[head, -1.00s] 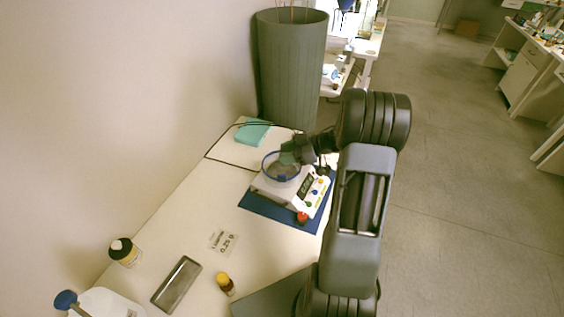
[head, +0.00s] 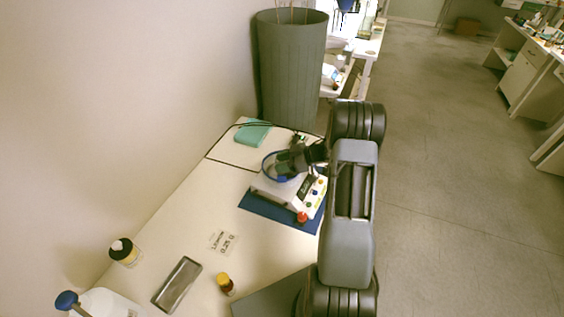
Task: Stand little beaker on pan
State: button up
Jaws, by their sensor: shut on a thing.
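The white balance (head: 312,199) stands on a blue mat (head: 262,209) near the far end of the table. Its round pan area has a blue-rimmed ring (head: 265,172), partly covered by my gripper. My gripper (head: 284,167) is over the ring, tilted down from the right, and is shut on the little beaker. The beaker is mostly hidden by the gripper, and I cannot tell whether it touches the pan. A small blue patch shows just below the fingers inside the ring.
A red-capped item (head: 302,217) is at the balance's front edge. A teal block (head: 252,133) lies behind. A paper label (head: 223,241), amber bottle (head: 226,284), grey tray (head: 177,284) and black-capped bottle (head: 125,252) are nearer. A tall grey-green bin (head: 291,70) stands beyond the table.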

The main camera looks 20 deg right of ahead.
jog(key=shift+f, duration=0.1)
jog(key=o, duration=0.4)
jog(key=shift+f, duration=0.1)
jog(key=o, duration=0.5)
